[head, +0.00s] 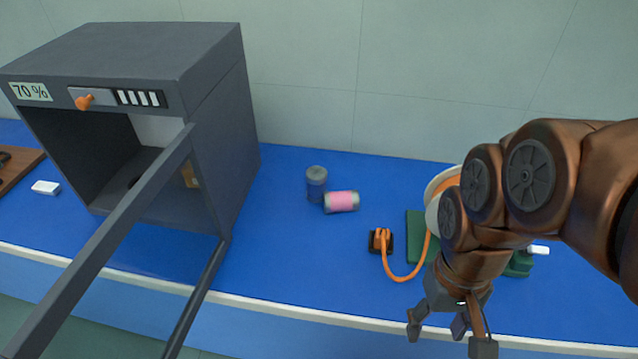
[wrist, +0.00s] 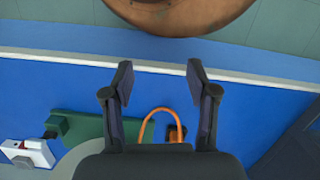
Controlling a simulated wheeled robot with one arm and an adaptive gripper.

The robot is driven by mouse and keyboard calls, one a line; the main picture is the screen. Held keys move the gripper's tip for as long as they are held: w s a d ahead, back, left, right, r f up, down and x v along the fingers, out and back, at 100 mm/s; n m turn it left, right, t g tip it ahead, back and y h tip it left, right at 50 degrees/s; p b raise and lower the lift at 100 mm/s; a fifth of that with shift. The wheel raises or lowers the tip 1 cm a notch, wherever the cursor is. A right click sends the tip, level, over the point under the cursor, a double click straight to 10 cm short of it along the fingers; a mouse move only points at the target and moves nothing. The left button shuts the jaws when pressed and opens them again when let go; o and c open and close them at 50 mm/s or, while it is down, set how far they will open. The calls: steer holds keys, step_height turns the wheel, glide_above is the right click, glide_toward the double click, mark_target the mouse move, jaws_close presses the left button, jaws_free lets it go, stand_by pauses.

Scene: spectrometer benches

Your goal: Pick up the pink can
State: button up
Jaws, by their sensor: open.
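The pink can (head: 341,201) lies on its side on the blue bench, with grey ends and a pink band. Its left end is right beside an upright dark blue can (head: 316,184); I cannot tell whether they touch. My gripper (head: 460,335) hangs at the bench's front edge, to the right of the pink can and nearer to me. It also shows in the wrist view (wrist: 158,78), with its fingers apart and nothing between them. The pink can is not visible in the wrist view.
A grey box-shaped device (head: 212,130) with its door frame swung open stands left of the cans. Right of them are a small black base with an orange cable (head: 405,277) and a green base (head: 415,225), partly behind my arm.

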steer(key=o, duration=0.4)
steer(key=w+a+r+m+g+y+p, duration=0.1)
steer(key=w+a+m+y, duration=0.1)
steer(key=w, duration=0.5)
steer(key=shift+w+a+r+m+y, duration=0.15)
steer(key=shift+a+r+m+y, duration=0.2)
steer(key=shift+a+m, duration=0.6)
steer(key=m+t+y, duration=0.1)
steer(key=m+y, duration=1)
steer(key=m, duration=0.3)
glide_toward(339, 200)
steer(key=shift+w+a+f+h, duration=0.15)
steer(key=shift+w+a+f, duration=0.1)
steer(key=shift+a+f, duration=0.3)
steer(key=shift+w+a+f+h, duration=0.1)
steer(key=shift+w+a+f, duration=0.2)
steer(key=shift+a+f, duration=0.2)
steer(key=shift+a+f+p, duration=0.15)
steer(key=shift+a+p, duration=0.15)
steer(key=shift+p, duration=0.1)
steer(key=p+x, duration=0.2)
steer(key=x, duration=0.4)
steer(key=shift+a, duration=0.25)
steer(key=shift+a+f, duration=0.2)
